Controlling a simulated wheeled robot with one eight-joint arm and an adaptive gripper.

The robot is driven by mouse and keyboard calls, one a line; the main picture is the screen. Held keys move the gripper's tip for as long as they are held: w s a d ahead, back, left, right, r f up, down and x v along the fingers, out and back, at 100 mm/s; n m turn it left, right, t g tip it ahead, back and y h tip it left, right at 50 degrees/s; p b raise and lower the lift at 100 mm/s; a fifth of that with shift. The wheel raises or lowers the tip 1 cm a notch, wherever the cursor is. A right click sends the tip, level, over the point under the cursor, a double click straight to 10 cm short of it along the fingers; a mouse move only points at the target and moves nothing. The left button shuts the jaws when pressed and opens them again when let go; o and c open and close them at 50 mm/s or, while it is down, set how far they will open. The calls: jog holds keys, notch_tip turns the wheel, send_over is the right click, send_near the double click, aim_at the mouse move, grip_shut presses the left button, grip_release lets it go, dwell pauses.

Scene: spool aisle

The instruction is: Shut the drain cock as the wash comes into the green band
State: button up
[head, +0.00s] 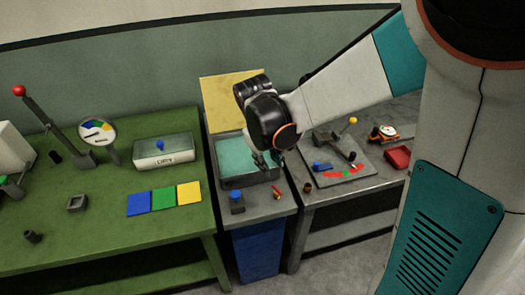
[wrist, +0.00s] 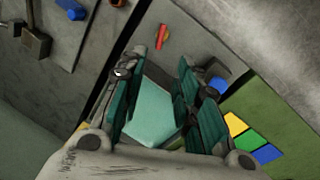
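A grey basin (head: 222,152) holding teal liquid (head: 236,160) stands between two benches. I cannot tell which is the drain cock. In the wrist view the red piece (wrist: 162,37) and blue knob (wrist: 218,85) lie beyond the fingers. My gripper (head: 266,163) hangs over the basin's right side, its fingers apart with nothing between them. The fingers also show in the wrist view (wrist: 155,85) and partly hide the liquid.
The right bench holds a plate with a red and green arc (head: 345,173), and a red tray (head: 397,157).

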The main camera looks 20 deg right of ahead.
aim_at(276, 188)
jog(key=f+b, duration=0.1)
jog(key=f, duration=0.3)
jog(key=d+f+b, duration=0.1)
jog(key=f+b, duration=0.1)
jog(key=f, duration=0.3)
jog(key=w+d+f+b, duration=0.1)
jog(key=f, duration=0.3)
jog(key=shift+d+f+b, duration=0.25)
jog(key=shift+f+b, duration=0.05)
grip_shut()
